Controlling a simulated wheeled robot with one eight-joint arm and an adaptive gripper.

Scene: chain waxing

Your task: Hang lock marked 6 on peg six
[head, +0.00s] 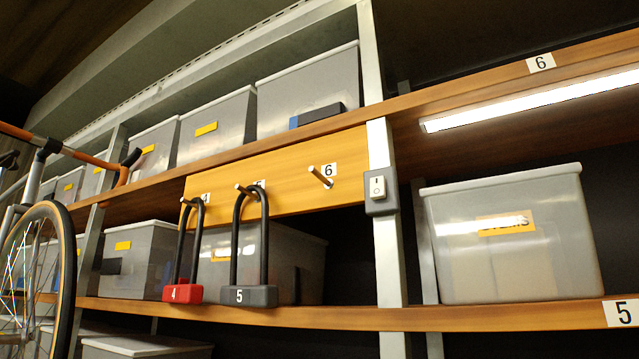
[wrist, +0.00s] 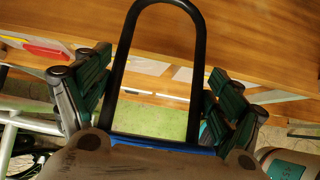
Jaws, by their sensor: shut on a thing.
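A U-lock with a tall black shackle (wrist: 117,80) and a blue body (wrist: 165,142) is in my gripper (wrist: 160,108) in the wrist view. The green-padded fingers stand on either side of it, and the shackle points up and away from the palm. Its number is not visible. Peg six (head: 320,177) is bare, beside its "6" label (head: 329,169) at the right end of the wooden peg board (head: 290,196) in the head view. My gripper and the held lock are not in the head view.
A red lock marked 4 (head: 183,293) and a grey lock marked 5 (head: 249,296) hang on the pegs to the left. A switch box (head: 378,188) on the metal post is right of peg six. Grey bins (head: 508,240) stand on shelves; a bicycle wheel (head: 63,270) is at far left.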

